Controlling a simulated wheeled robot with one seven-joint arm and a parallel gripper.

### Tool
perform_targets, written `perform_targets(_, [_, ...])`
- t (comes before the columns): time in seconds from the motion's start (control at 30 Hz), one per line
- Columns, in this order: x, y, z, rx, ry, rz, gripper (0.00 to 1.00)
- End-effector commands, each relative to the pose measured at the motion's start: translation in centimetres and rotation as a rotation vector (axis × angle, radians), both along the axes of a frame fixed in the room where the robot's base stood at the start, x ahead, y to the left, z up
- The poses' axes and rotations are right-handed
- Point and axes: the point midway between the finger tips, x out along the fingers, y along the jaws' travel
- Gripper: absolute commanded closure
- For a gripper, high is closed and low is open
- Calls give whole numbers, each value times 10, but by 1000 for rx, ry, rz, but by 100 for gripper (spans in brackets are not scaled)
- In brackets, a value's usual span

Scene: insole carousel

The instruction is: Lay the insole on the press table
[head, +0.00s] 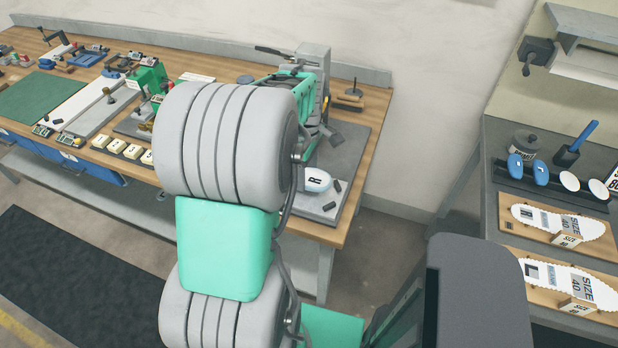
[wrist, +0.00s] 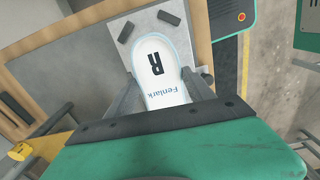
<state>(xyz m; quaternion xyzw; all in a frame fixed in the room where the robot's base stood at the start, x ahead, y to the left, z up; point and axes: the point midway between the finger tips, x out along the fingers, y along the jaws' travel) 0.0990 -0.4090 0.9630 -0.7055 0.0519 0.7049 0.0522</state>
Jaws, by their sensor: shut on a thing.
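The insole (wrist: 164,62) is white with a pale blue edge, a black R and the word Fenlark. In the wrist view my gripper (wrist: 168,88) has one finger on each side of it and is shut on its near end. In the head view the insole's free end (head: 316,181) shows beside my arm, over the grey plate (head: 350,165) of the press table at the bench's right end. The plate also shows in the wrist view (wrist: 192,28). I cannot tell whether the insole touches it. My arm hides my gripper in the head view.
Two small dark blocks (wrist: 125,32) lie on the plate close to the insole. A green and grey machine (head: 300,90) stands behind. A side table at right holds a board with a white insole outline (head: 560,222). Tools crowd the bench's left part.

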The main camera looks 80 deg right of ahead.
Motion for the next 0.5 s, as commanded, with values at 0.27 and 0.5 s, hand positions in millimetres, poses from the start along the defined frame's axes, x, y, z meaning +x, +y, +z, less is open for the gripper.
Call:
perform_targets(0.27, [-7, -2, -39, 0, 0, -1, 78])
perform_targets(0.5, [-7, -2, -41, 0, 0, -1, 78])
